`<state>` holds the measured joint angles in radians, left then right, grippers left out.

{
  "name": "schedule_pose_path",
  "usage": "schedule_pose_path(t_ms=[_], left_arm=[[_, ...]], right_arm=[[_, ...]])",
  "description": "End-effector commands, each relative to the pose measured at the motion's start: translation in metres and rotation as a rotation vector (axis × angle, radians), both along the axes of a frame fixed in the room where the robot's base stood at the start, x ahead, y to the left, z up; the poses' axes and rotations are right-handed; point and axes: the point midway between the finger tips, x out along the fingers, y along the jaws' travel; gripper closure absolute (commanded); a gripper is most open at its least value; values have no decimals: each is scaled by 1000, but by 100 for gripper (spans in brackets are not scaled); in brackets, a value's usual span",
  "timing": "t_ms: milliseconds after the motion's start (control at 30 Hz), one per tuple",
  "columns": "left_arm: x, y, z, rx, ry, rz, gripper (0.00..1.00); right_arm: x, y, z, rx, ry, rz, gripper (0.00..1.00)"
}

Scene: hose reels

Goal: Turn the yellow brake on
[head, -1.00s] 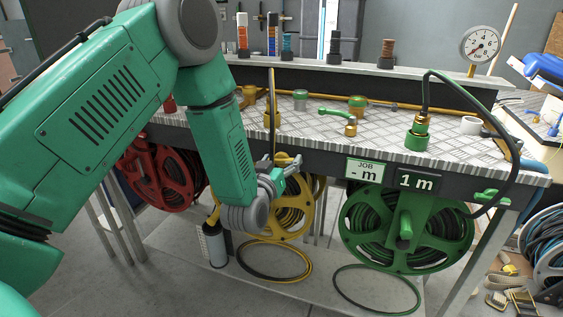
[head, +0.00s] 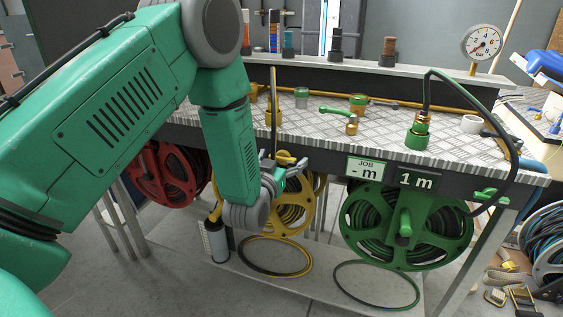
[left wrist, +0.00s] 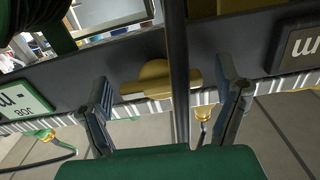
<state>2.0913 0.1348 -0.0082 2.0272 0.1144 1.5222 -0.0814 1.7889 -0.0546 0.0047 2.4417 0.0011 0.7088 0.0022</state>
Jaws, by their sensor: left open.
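The yellow brake (head: 284,158) sits on the bench's front edge, above the yellow hose reel (head: 294,212). My left gripper (head: 292,172) is just in front of and below it in the head view, partly hidden by its own wrist. In the left wrist view the two fingers of my left gripper (left wrist: 168,105) stand wide apart, with nothing held. A yellow brake part (left wrist: 152,80) shows between and beyond them, against the dark bench edge. A dark hose (left wrist: 178,60) runs upright between the fingers and hides part of it. My right gripper is not in view.
The green reel (head: 440,205) with its green brake (head: 490,195) is to the right; the red reel (head: 170,172) is to the left. The bench top (head: 320,135) carries several couplings. Signs (head: 367,170) hang on the bench front, right of my gripper.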

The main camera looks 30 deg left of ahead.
Motion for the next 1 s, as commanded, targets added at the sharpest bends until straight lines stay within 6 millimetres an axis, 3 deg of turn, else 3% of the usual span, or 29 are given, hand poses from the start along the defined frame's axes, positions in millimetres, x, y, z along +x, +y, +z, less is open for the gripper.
schedule_pose_path(t_ms=[167, 600, 800, 1000], left_arm=[[-16, -4, -1, -1, 4, -1, 16], [-99, -24, -3, -1, 5, -1, 16], [-114, -28, -2, 0, 1, -1, 16], [-115, -28, -2, 0, 1, 0, 16]], right_arm=[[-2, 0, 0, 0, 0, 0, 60], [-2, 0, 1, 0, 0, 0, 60], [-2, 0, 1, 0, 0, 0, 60], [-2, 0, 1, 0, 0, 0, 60]])
